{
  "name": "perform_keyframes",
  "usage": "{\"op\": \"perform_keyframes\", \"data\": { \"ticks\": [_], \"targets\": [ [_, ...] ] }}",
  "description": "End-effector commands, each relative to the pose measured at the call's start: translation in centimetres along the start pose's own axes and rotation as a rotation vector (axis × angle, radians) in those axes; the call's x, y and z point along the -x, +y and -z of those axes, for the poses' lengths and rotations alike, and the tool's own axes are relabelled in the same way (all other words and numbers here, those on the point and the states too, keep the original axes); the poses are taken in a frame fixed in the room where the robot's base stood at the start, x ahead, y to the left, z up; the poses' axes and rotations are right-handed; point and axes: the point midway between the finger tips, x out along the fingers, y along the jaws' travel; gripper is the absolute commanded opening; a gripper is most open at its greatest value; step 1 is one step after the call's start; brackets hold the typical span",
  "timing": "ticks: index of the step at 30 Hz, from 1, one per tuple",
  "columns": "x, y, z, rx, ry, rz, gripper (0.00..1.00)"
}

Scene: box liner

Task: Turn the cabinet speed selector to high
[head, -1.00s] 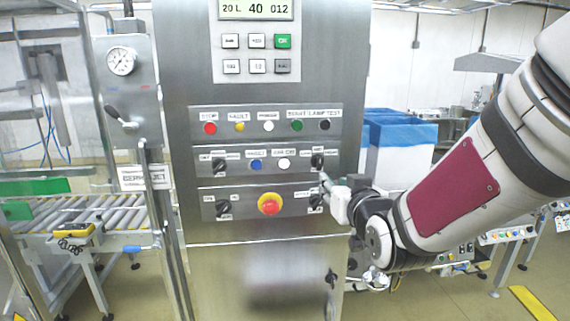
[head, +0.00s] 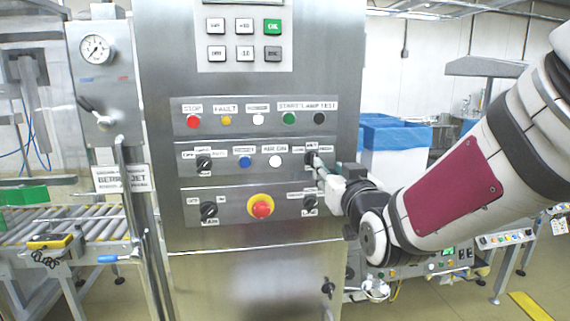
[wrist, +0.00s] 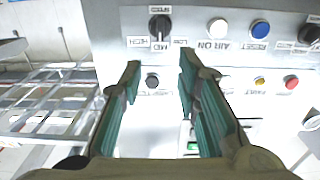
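The speed selector is a black rotary knob (head: 311,159) at the right end of the panel's middle row. LOW, MID and HIGH labels sit around it. In the wrist view, which is upside down, the knob (wrist: 160,27) lies beyond the fingertips, with MID below it and HIGH to its left. Its handle looks roughly upright there, in line with MID. My gripper (wrist: 160,62) is open and empty, its two green-padded fingers apart. In the head view my gripper (head: 319,168) is at the selector, its tips partly overlapping it; contact cannot be told.
A red emergency stop (head: 261,206) on a yellow collar and another black knob (head: 310,203) are in the row below. A row of coloured buttons, with a black lamp test button (head: 320,118), is above. A roller conveyor (head: 75,222) stands left of the cabinet.

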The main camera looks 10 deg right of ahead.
Motion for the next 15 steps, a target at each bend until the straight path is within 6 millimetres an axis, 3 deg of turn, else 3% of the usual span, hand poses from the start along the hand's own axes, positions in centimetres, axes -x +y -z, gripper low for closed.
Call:
{"op": "perform_keyframes", "data": {
  "ticks": [15],
  "targets": [
    [-8.6,0.0,-0.1,0.003,-0.003,0.0,0.3]
  ]
}}
